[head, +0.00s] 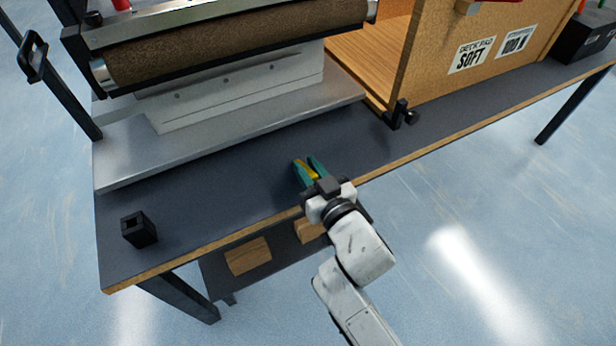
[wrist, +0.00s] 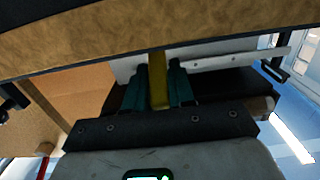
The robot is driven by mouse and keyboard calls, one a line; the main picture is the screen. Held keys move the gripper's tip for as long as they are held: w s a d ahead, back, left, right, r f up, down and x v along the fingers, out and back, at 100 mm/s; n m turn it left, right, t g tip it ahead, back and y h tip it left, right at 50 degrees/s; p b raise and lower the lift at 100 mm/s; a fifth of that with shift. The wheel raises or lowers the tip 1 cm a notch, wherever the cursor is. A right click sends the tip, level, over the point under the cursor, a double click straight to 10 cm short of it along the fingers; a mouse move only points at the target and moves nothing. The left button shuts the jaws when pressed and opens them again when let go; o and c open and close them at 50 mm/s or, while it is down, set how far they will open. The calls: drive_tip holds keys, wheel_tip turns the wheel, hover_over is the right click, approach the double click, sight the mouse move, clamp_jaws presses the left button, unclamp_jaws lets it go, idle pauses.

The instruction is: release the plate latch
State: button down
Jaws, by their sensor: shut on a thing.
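My gripper (head: 307,167) is over the front part of the dark tabletop, its teal fingers shut on a narrow yellow piece (head: 312,172). In the wrist view, the yellow piece (wrist: 158,80) stands between the two fingers. I cannot tell whether the yellow piece touches the table or is fixed to anything. A pale metal plate (head: 235,92) with several small holes lies under the brown roller (head: 235,42). No part is plainly recognizable as the plate latch. A small black fitting (head: 402,114) sits at the table's edge, right of my gripper.
The table (head: 225,205) has a wooden front edge. A wooden box (head: 455,50) labelled "DECK PAD SOFT" stands to the right. A small black square holder (head: 139,230) is at the left front corner. Wooden blocks (head: 248,256) sit on a shelf below.

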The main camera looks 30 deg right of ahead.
drive_tip(key=shift+f+b, duration=0.15)
drive_tip(key=shift+b, duration=0.25)
drive_tip(key=c, duration=1)
unclamp_jaws()
drive_tip(key=shift+c, duration=0.2)
drive_tip(key=shift+s, duration=0.1)
drive_tip(key=s+p, duration=0.1)
drive_tip(key=s, duration=0.9)
drive_tip(key=shift+s+r+p, duration=0.2)
drive_tip(key=shift+s+p, duration=0.15)
drive_tip(key=shift+d+f, duration=0.1)
